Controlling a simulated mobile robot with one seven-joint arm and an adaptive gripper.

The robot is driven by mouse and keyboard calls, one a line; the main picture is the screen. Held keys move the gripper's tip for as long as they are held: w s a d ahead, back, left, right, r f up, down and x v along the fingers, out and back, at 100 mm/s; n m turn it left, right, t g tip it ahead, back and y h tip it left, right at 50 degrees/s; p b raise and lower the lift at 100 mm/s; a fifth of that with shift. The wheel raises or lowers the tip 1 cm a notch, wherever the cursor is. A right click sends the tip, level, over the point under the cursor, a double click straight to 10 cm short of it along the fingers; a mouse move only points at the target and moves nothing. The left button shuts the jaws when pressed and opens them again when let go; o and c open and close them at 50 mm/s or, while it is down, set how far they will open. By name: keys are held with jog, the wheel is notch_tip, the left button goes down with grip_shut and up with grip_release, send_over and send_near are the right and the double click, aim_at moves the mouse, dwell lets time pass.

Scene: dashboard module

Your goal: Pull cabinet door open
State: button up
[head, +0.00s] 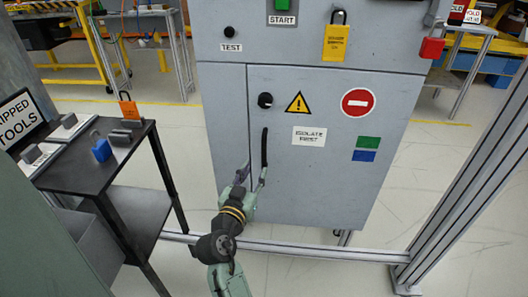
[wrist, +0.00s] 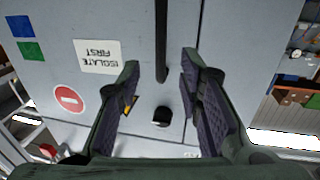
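The grey cabinet door (head: 320,185) is closed in the head view. It carries a black vertical handle (head: 264,147) near its left edge. My gripper (head: 253,172) is open at the lower part of the handle, its right finger close to the handle's lower end. In the wrist view, which is upside down, the handle (wrist: 161,40) runs between the two spread fingers of my gripper (wrist: 160,65). Neither finger visibly touches it. I cannot tell how far the fingertips are from the door surface.
A black knob (head: 265,100) sits above the handle. A dark cart (head: 95,165) with tools stands left of the cabinet. A metal frame post (head: 470,180) rises at the right, and a low rail (head: 300,247) runs in front of the cabinet. Floor shows between cart and cabinet.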

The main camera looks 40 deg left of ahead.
aim_at(263, 154)
jog(key=p+x, duration=0.2)
jog(key=x, duration=0.7)
jog(key=shift+w+a, duration=0.15)
jog(key=shift+w, duration=0.15)
grip_shut()
dwell(0.4)
